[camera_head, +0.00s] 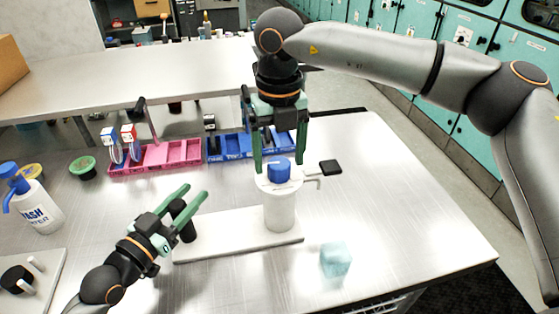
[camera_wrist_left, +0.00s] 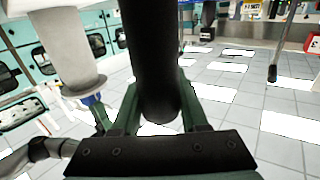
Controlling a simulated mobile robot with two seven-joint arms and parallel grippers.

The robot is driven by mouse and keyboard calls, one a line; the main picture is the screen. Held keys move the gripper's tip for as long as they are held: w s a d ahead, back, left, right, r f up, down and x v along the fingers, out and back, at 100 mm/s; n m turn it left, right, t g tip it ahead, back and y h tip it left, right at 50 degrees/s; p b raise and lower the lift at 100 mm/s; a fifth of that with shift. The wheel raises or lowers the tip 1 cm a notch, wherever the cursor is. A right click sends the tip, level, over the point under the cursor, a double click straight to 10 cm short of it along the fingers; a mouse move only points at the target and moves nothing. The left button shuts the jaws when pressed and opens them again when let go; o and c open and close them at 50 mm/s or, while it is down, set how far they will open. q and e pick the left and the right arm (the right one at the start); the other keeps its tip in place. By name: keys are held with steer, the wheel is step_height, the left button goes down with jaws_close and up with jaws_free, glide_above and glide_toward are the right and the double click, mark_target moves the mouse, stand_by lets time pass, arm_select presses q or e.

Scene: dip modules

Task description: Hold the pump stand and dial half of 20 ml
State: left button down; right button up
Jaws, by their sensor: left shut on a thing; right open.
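The pump stand has a flat white base (camera_head: 235,237), a black post (camera_head: 184,222) at its left end and a white cylinder (camera_head: 280,210) at its right end. A blue dial (camera_head: 279,172) sits on top of the cylinder. My left gripper (camera_head: 195,192) is shut on the black post, which also fills the middle of the left wrist view (camera_wrist_left: 155,60) between the fingers. My right gripper (camera_head: 279,160) points down from above, open, with its green fingertips on either side of the blue dial. Whether they touch it is unclear. Any dial markings are too small to read.
Pink (camera_head: 170,155) and blue (camera_head: 230,147) racks stand behind. A wash bottle (camera_head: 38,206) stands at left. The table's right side is clear.

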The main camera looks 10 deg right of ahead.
step_height(320, 180, up, 10)
steer(key=shift+r, duration=0.2)
stand_by(0.3)
arm_select(q)
steer(key=shift+c, duration=1.7)
jaws_free()
arm_select(e)
step_height(320, 180, up, 5)
steer(key=p, duration=0.5)
glide_above(279, 163)
arm_select(q)
step_height(279, 163, up, 8)
steer(key=shift+f, duration=0.25)
arm_select(e)
steer(key=shift+f, duration=0.25)
